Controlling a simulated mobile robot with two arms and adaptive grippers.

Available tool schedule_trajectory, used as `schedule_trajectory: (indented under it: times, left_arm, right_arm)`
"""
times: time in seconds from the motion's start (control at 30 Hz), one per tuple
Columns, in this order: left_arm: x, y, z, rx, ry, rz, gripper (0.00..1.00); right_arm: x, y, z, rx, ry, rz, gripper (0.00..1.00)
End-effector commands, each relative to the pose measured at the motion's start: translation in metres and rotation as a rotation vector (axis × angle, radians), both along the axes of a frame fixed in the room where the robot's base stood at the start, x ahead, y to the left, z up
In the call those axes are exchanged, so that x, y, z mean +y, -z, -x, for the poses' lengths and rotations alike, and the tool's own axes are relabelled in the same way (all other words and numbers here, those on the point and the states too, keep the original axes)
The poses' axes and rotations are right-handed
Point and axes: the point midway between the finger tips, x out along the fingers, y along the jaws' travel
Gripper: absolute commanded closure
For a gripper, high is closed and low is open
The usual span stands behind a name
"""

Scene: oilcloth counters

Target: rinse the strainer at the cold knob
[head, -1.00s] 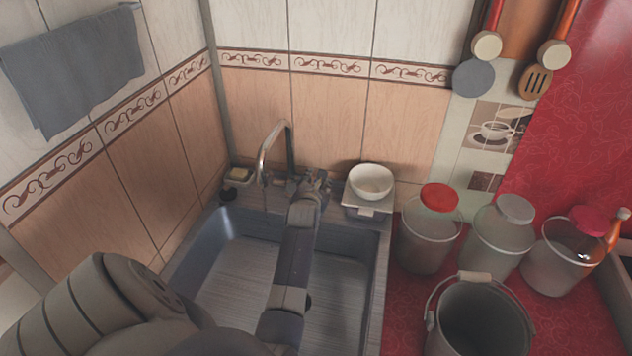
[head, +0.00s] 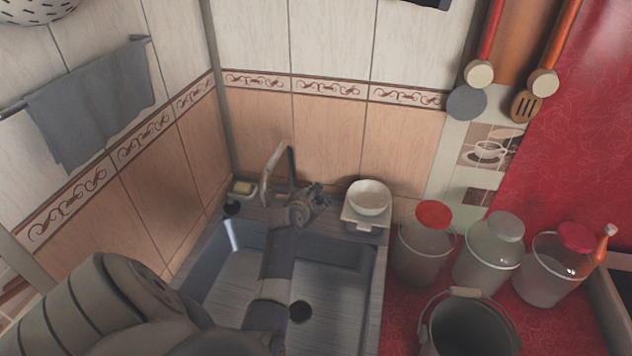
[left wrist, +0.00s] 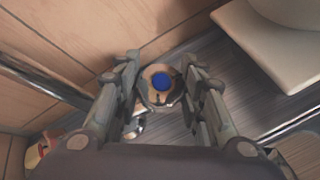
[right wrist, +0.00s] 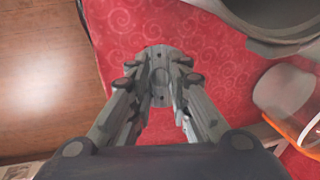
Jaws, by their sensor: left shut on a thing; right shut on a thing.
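My left gripper (head: 318,195) reaches across the sink to the foot of the metal tap (head: 274,172). In the left wrist view its fingers are shut around the sides of the blue-capped cold knob (left wrist: 161,82). My right gripper (right wrist: 160,78) hangs over red cloth in the right wrist view, fingers brought together on a small grey piece. Most of that piece is hidden, and I cannot tell if it is the strainer's handle. A white perforated bowl-like thing (head: 38,8) shows at the top left of the head view, cut off by the edge.
The sink (head: 225,285) is open below my left arm. A white bowl (head: 369,196) stands on a scale right of the tap. Several lidded jars (head: 424,250) and a grey bucket (head: 468,325) crowd the red counter. A grey towel (head: 95,105) hangs at left.

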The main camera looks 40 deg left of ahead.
Motion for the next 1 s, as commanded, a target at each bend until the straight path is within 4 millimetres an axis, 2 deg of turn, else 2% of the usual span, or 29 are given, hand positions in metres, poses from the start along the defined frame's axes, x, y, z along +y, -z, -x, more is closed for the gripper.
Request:
schedule_trajectory:
  times: [0.23, 0.27, 0.3, 0.33, 0.77, 1.0]
  left_arm:
    - [-0.002, 0.002, 0.0, 0.004, 0.003, 0.001, 0.87]
    - [-0.002, 0.002, 0.0, 0.004, 0.003, 0.001, 0.57]
    - [-0.002, 0.002, 0.0, 0.004, 0.003, 0.001, 0.48]
    - [-0.002, 0.002, 0.0, 0.004, 0.003, 0.001, 0.43]
    - [-0.002, 0.0, 0.003, 0.001, 0.0, 0.001, 0.43]
    - [-0.011, -0.013, 0.024, -0.001, -0.001, 0.0, 0.43]
  right_arm:
    - [0.0, 0.001, 0.0, 0.0, 0.0, 0.0, 1.0]
    - [0.0, 0.001, 0.0, 0.0, 0.0, 0.0, 1.0]
    - [0.0, 0.001, 0.0, 0.0, 0.0, 0.0, 1.0]
    - [0.0, 0.001, 0.0, 0.0, 0.0, 0.0, 1.0]
    - [0.0, 0.001, 0.0, 0.0, 0.0, 0.0, 1.0]
    - [0.0, 0.0, 0.0, 0.0, 0.0, 0.0, 1.0]
